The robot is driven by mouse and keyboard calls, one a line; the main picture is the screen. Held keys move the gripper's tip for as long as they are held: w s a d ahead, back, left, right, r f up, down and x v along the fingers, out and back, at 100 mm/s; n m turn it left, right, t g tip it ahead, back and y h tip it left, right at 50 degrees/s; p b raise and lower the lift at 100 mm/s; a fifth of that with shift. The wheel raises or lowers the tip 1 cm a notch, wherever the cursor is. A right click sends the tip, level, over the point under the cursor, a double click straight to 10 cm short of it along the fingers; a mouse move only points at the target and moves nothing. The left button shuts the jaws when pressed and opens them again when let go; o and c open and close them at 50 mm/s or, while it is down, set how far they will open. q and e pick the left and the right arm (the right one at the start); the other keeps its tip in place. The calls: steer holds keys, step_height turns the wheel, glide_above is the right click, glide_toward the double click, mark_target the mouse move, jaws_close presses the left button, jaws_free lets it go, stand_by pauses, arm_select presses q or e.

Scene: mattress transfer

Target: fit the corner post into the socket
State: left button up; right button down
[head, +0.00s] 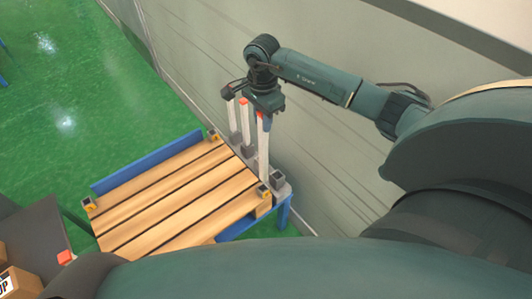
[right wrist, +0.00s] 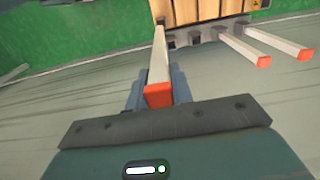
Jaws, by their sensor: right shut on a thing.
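My right gripper (head: 264,116) is shut on a pale post with a red end (head: 263,150), near its top. The post hangs roughly upright beside the right corner of the slatted wooden platform (head: 165,193). In the right wrist view the held post (right wrist: 159,72) runs from between the fingers (right wrist: 152,92) toward the platform edge. Its lower end is close to a grey socket block (head: 278,174); I cannot tell whether it is inside or beside it. My left gripper is not in view.
Two other red-ended posts, one nearer the gripper (head: 245,122) and one farther left (head: 232,116), stand behind the platform's right edge. A grey wall (head: 330,165) runs close behind. Yellow-marked blocks (head: 89,204) sit at platform corners. Green floor (head: 70,100) is clear at left.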

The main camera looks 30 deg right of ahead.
mark_target(262, 144)
steer(key=shift+w, duration=0.35)
step_height(262, 144, down, 6)
steer(key=b, duration=0.4)
steer(key=shift+s+f, duration=0.1)
steer(key=shift+f, duration=0.3)
step_height(262, 144, down, 3)
steer(key=b, duration=0.2)
steer(key=shift+f+b, duration=0.15)
steer(key=shift+b, duration=0.15)
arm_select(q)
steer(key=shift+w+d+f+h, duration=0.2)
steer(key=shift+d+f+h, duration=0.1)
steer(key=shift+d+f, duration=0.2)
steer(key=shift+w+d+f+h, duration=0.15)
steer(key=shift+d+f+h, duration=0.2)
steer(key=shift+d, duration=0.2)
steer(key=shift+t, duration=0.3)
arm_select(e)
steer(key=c, duration=1.2)
jaws_free()
steer(key=shift+c, duration=0.2)
